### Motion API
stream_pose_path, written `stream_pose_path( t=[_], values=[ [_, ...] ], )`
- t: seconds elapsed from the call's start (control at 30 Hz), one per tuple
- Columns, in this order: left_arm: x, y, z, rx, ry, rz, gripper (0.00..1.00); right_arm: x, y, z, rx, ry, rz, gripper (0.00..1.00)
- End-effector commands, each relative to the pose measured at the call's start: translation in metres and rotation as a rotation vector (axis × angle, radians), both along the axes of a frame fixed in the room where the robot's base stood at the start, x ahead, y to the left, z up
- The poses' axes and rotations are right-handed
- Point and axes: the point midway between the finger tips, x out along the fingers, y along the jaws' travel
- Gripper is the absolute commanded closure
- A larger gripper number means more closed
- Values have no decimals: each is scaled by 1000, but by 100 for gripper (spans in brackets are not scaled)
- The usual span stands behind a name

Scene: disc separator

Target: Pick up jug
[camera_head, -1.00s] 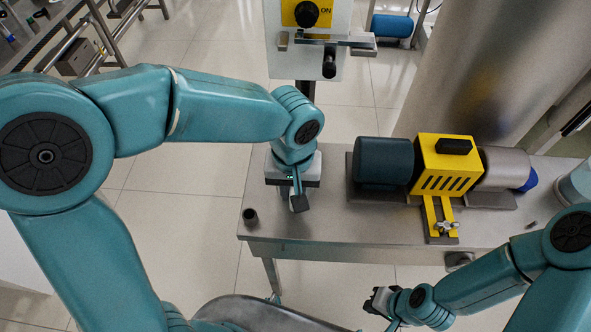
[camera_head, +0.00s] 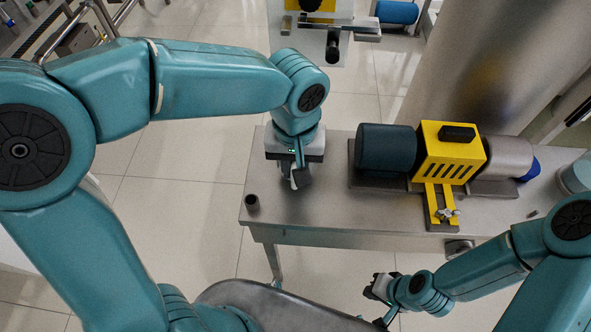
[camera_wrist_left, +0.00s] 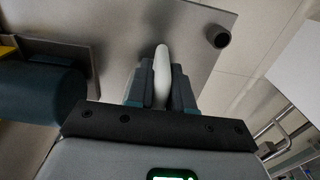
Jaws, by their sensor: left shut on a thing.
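My left gripper (camera_head: 300,180) is over the left part of the metal table. In the left wrist view the left gripper (camera_wrist_left: 162,88) is shut on a slim white rounded piece (camera_wrist_left: 162,62), which I take to be part of the jug. In the head view only a small bit of the white jug (camera_head: 294,184) shows by the fingertips; the rest is hidden by the gripper. I cannot tell whether the jug touches the table. My right gripper (camera_head: 378,290) is low in front of the table, away from the jug; its jaws are too small to judge.
The metal table (camera_head: 330,212) carries a small dark cup (camera_head: 252,202) near its front left corner. A dark blue motor (camera_head: 386,148) with a yellow guard (camera_head: 450,152) stands to the right. A panel with a black knob (camera_head: 333,45) is behind the table.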

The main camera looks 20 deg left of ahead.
Motion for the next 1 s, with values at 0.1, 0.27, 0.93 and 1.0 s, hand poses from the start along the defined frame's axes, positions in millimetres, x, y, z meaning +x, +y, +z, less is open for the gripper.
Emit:
stream_pose_path(
  t=[0.1, 0.27, 0.93, 1.0],
  values=[
    [1, -1, 29, -4, -7, 0, 100, 0, 0, 1, 0, 0, 0, 100],
    [1, -1, 66, -3, -8, 0, 100, 0, 0, 3, 0, 0, 0, 100],
    [1, 0, 163, 0, -2, 0, 100, 0, 0, 12, 0, 0, 0, 100],
    [1, 0, 165, 0, -2, 0, 100, 0, 0, 12, 0, 0, 0, 100]
  ],
)
